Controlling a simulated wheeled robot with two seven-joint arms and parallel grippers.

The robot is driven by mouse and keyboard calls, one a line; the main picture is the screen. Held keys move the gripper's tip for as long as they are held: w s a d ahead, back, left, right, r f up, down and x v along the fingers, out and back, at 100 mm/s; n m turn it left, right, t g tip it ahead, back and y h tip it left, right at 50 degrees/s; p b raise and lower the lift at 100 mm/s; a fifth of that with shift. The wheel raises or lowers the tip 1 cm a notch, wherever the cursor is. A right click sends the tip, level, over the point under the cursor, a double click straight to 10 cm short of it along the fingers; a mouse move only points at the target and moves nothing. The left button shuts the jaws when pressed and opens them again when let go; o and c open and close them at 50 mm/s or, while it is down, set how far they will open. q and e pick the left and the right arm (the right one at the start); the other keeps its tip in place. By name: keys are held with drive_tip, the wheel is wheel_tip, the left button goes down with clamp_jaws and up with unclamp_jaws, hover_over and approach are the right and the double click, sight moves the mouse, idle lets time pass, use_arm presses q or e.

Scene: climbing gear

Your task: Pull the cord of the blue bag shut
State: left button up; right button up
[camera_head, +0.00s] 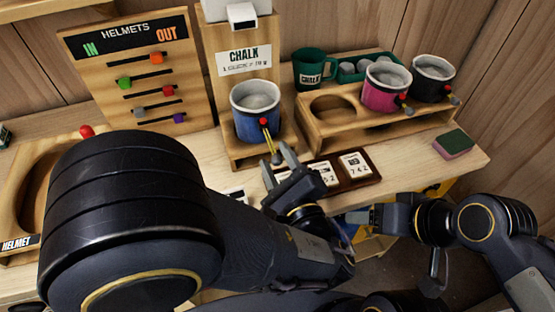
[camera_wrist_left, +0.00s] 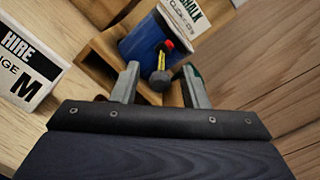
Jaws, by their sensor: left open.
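The blue bag (camera_head: 256,121) stands in the wooden chalk stand, its mouth open with pale chalk showing inside. A red toggle (camera_head: 263,122) sits at its front rim, and a yellow cord (camera_head: 269,141) hangs from it to a dark end ball. My left gripper (camera_head: 279,164) is open in front of the bag, around the ball. In the left wrist view, the dark ball (camera_wrist_left: 159,81) shows between the two spread fingers (camera_wrist_left: 160,82), with the blue bag (camera_wrist_left: 143,42) behind. My right gripper (camera_head: 366,216) is at the lower right, away from the bag; its finger gap is unclear.
A pink bag (camera_head: 386,92) and a black bag (camera_head: 433,82) stand in a wooden rack (camera_head: 345,122) at the right, beside a green mug (camera_head: 310,72). Number cards on a dark tray (camera_head: 371,181) lie right of my left gripper. A helmet board (camera_head: 141,83) stands left.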

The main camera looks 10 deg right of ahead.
use_arm(q)
drive_tip(key=b+v, duration=0.1)
drive_tip(key=v, duration=0.6)
drive_tip(key=shift+s, duration=0.35)
drive_tip(key=shift+d, duration=0.1)
